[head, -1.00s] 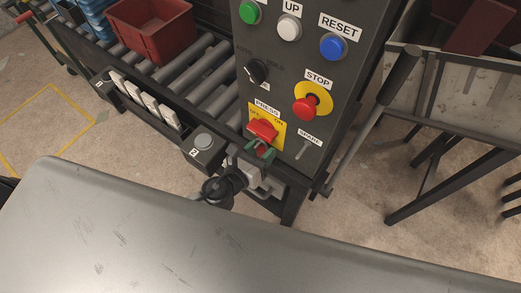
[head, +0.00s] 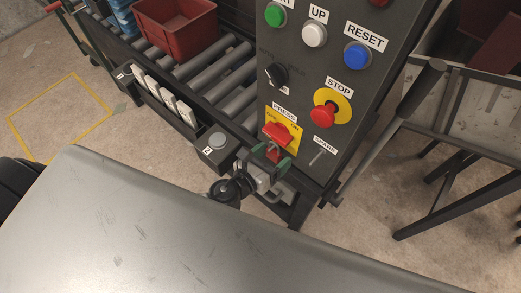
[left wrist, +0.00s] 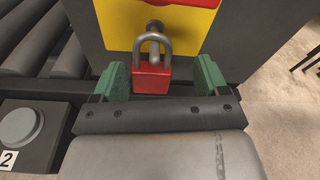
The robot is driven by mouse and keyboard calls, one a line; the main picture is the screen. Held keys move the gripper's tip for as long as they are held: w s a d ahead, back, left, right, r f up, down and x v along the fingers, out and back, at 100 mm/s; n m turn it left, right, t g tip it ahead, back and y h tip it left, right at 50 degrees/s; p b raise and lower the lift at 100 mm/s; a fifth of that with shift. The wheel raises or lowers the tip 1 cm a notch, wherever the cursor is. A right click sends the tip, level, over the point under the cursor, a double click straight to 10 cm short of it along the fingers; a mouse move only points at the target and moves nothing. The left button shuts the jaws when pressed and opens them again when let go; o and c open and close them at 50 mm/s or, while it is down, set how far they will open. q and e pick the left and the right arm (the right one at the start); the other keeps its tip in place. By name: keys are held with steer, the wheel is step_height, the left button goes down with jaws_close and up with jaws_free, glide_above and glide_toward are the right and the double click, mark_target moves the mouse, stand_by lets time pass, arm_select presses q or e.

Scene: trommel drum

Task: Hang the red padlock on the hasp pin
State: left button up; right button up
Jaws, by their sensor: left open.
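The red padlock (left wrist: 151,80) hangs upright in the left wrist view, its grey shackle looped around the grey hasp pin (left wrist: 155,26) on the yellow plate. In the head view the padlock (head: 273,155) is a small red patch below the red press switch. My left gripper (left wrist: 160,82) is open, with one green finger on each side of the padlock body and a visible gap at each side. In the head view the left gripper (head: 272,157) is in front of the panel's lower edge. My right gripper is not in view.
The grey control panel (head: 355,120) carries a red stop button (head: 322,116) and a spare toggle (head: 318,158). A grey button box (head: 217,147) is left of the gripper. A roller conveyor with a red bin (head: 178,28) lies behind. A large grey surface (head: 190,235) fills the foreground.

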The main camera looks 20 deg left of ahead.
arm_select(q)
steer(key=b+v, duration=0.3)
steer(key=v, duration=0.6)
steer(key=s+a+f+n+g+y+p, duration=0.1)
steer(key=s+a+f+n+g+y, duration=0.15)
steer(key=f+n, duration=0.5)
steer(key=s+a+f+n+g+y, duration=0.15)
steer(key=a+f+n, duration=0.3)
steer(key=f, duration=0.65)
steer(key=s+a+f+n+g+y+p, duration=0.1)
steer(key=s+a+f+n+g+y, duration=0.15)
steer(key=f+n, duration=0.6)
steer(key=s+f+n+g, duration=0.7)
steer(key=s+f+n, duration=0.7)
steer(key=s, duration=0.4)
steer(key=shift+n+g+p, duration=0.35)
steer(key=shift+n+p, duration=0.1)
steer(key=shift+n, duration=0.1)
steer(key=shift+f, duration=0.1)
steer(key=shift+c, duration=0.4)
